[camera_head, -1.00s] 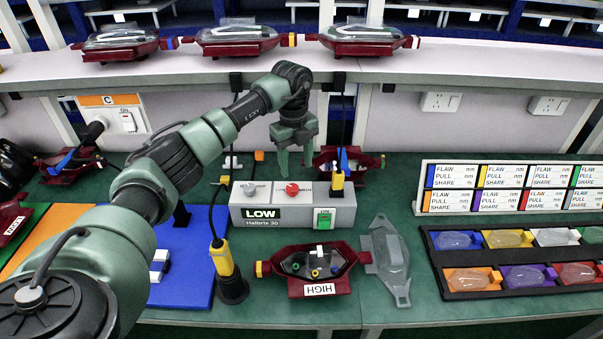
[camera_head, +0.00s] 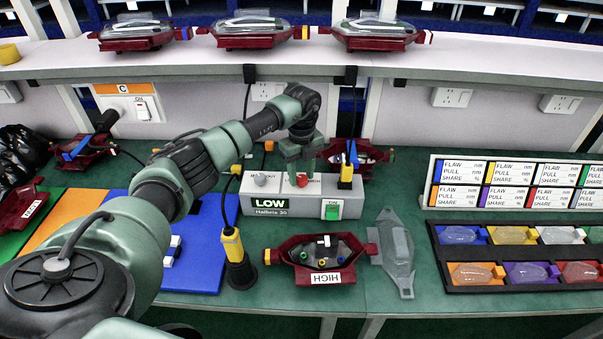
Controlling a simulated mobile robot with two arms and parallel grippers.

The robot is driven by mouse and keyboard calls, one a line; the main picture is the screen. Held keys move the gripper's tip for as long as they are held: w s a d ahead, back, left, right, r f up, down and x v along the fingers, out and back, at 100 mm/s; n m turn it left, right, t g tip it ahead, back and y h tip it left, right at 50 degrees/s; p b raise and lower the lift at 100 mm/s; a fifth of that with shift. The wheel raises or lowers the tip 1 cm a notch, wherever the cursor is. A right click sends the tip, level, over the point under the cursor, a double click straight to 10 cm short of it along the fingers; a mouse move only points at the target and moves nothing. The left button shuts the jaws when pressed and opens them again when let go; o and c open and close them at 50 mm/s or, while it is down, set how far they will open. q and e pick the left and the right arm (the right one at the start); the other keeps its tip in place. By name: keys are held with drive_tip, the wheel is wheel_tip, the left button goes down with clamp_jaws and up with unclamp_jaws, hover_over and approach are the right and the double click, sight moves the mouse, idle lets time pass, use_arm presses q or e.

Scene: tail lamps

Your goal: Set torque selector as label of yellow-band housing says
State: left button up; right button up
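The grey selector box (camera_head: 285,203), marked Halibrix 30, stands on the green bench and its display (camera_head: 268,201) reads LOW. On its top are a grey knob (camera_head: 262,179) and a red button (camera_head: 302,181); the lettering beside them is partly covered. A dark red housing (camera_head: 318,259) in front has a label (camera_head: 326,278) reading HIGH and a yellow-orange band (camera_head: 267,257) at its left end. My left gripper (camera_head: 302,172) points down over the red button, its fingers apart around or just above it; contact cannot be told. My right gripper is out of view.
A black-and-yellow tool (camera_head: 235,257) stands left of the housing, and a clear grey cover (camera_head: 395,253) lies to its right. Another yellow tool (camera_head: 346,168) is behind the box. A lamp tray (camera_head: 440,270) and a label rack (camera_head: 428,188) are at right. Housings line the shelf above.

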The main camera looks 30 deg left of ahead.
use_arm(q)
clamp_jaws()
